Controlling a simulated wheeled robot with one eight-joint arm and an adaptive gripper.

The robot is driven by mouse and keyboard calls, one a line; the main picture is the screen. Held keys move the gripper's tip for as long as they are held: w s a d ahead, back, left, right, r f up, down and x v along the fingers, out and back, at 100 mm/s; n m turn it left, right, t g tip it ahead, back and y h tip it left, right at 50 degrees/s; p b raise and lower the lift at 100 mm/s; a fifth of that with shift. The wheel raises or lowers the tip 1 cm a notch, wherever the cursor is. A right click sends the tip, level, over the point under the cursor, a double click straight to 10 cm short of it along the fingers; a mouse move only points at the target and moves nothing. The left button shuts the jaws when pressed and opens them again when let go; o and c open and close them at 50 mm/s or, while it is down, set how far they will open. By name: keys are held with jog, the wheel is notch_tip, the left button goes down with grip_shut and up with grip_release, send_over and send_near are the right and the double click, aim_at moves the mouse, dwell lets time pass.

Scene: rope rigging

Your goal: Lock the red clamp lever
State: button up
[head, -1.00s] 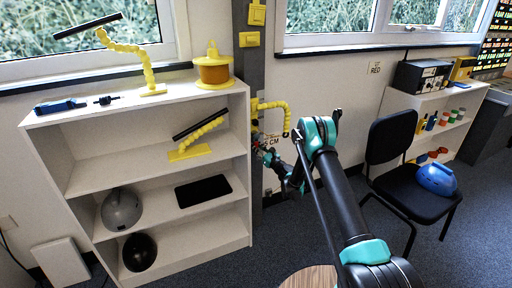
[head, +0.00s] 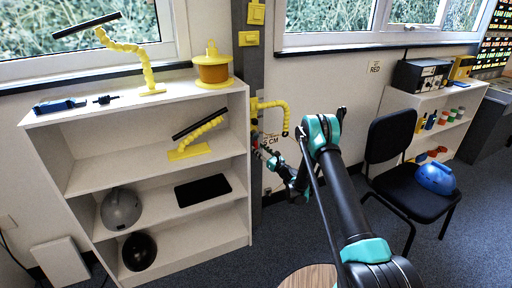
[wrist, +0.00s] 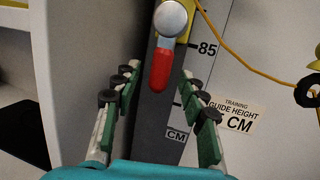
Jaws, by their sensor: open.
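The red clamp lever (wrist: 160,69) shows in the wrist view at upper middle. It hangs down from a round silver knob (wrist: 170,18), tilted slightly to the left at its lower end, in front of a dark grey post with a height scale. My gripper (wrist: 157,85) is open, with one finger on each side of the lever's lower end and a gap to both. The fingers appear apart from the lever. In the head view my gripper (head: 267,153) is small beside the post, and the lever cannot be made out there.
A yellow cord (wrist: 255,62) runs right from the clamp to a black ring. A yellow hooked arm (head: 284,112) sticks out from the post (head: 246,60). The white shelf (head: 150,105) stands left of the post; a black chair (head: 390,145) stands right.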

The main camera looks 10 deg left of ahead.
jog(key=shift+v, duration=1.8)
jog(key=s+d+r+n+g+h, duration=0.1)
jog(key=s+d+r+n+g, duration=0.2)
jog(key=r+n, duration=0.6)
jog(key=s+d+r+n+g+h, duration=0.1)
jog(key=s+d+r+n+h, duration=0.15)
jog(key=s, duration=0.35)
jog(key=s+d+r+n+g+h, duration=0.1)
jog(key=s+d+r+n+g, duration=0.1)
jog(key=s+d+r+n, duration=0.3)
jog(key=s+d+f+n+g+h, duration=0.1)
jog(key=s+d+f+n+h, duration=0.1)
jog(key=s+d, duration=0.5)
jog(key=s+d+f+n+g+h, duration=0.1)
jog(key=s+d+n+h, duration=0.3)
jog(key=s, duration=1.2)
jog(key=s+d+f+n+g+h, duration=0.1)
jog(key=s+d+n+h, duration=0.3)
jog(key=s+d, duration=0.7)
jog(key=shift+s+f+h, duration=0.35)
jog(key=shift+f, duration=0.55)
